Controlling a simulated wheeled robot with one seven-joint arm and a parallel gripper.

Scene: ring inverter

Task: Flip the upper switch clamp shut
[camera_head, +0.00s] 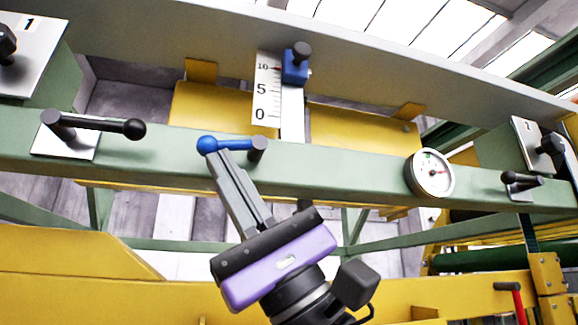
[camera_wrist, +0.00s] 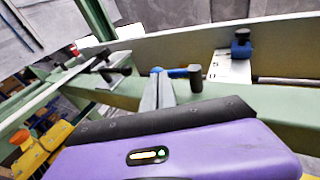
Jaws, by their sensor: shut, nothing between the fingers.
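A clamp lever (camera_head: 232,144) with a blue arm and ball end lies nearly level across the green beam. Its dark pivot (camera_head: 257,149) is at the right end and its ball is at the left. It also shows in the wrist view (camera_wrist: 178,72). My gripper (camera_head: 214,153) reaches up from below with its fingers together. Its tips are at the blue ball, just under it or touching; I cannot tell which. In the wrist view, the fingertips (camera_wrist: 160,78) partly overlap the ball end. Nothing shows held between the fingers.
A blue slider (camera_head: 294,68) with a black knob sits on a numbered scale (camera_head: 266,92) above. A black lever (camera_head: 95,124) is on the beam at left. A round gauge (camera_head: 430,173) and a small black lever (camera_head: 521,182) are at right. Yellow frame parts lie below.

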